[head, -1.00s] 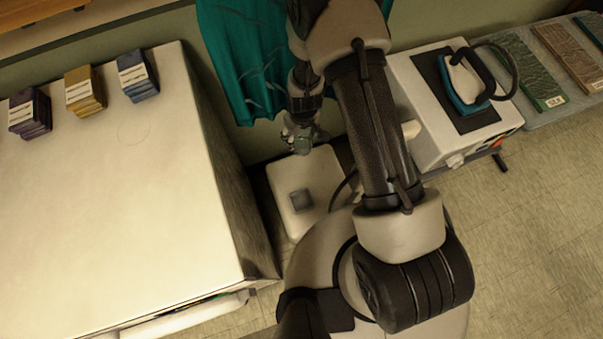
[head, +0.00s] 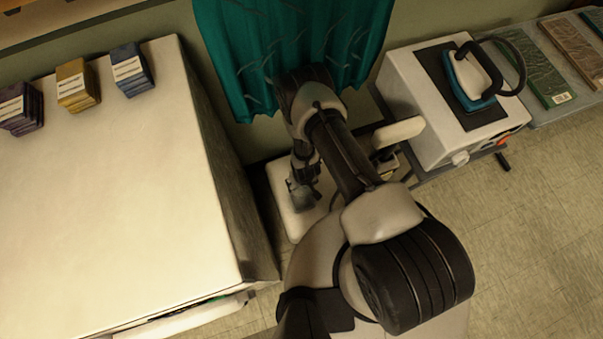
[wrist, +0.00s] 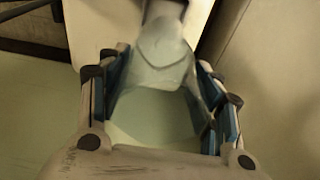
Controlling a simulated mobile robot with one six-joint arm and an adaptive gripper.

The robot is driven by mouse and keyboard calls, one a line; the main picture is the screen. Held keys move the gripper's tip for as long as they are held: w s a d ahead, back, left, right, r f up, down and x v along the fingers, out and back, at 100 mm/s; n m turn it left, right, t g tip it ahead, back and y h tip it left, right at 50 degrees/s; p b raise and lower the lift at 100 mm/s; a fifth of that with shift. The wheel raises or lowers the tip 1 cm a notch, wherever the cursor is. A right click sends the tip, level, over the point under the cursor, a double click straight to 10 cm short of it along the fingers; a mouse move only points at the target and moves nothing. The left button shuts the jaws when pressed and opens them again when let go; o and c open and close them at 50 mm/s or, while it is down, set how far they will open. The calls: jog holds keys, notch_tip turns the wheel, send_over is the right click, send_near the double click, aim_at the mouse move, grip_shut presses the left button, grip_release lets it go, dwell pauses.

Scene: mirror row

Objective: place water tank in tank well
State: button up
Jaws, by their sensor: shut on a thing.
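The water tank (wrist: 155,115) is a pale green, see-through piece between the blue-padded fingers of my gripper (wrist: 160,105) in the wrist view. My gripper is shut on it. In the head view, my gripper (head: 302,190) is low over a white flat-topped unit (head: 290,228) on the floor. A grey-green block, probably the tank (head: 303,200), shows at its fingers. The small grey square on the unit's top, possibly the tank well, is covered by my gripper and the tank. I cannot tell whether the tank touches the unit.
A large white table (head: 110,200) with several stacked bundles stands close on the left. A teal cloth (head: 240,65) hangs behind. A white station (head: 410,100) with an iron (head: 472,78) stands to the right. Open floor lies at the lower right.

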notch_tip(320, 180, down, 16)
jog(key=b, duration=0.6)
jog(key=shift+f, duration=0.15)
jog(key=o, duration=1.2)
jog(key=shift+c, duration=0.2)
jog(key=r+p, duration=0.1)
jog(key=r, duration=0.3)
jog(key=s+r+p, duration=0.1)
jog(key=r+p, duration=0.1)
jog(key=r, duration=0.2)
jog(key=r+p, duration=0.2)
jog(key=r, duration=0.2)
jog(key=shift+s+d+r, duration=0.15)
jog(key=shift+s+d, duration=0.15)
jog(key=shift+s, duration=0.1)
jog(key=shift+s, duration=0.1)
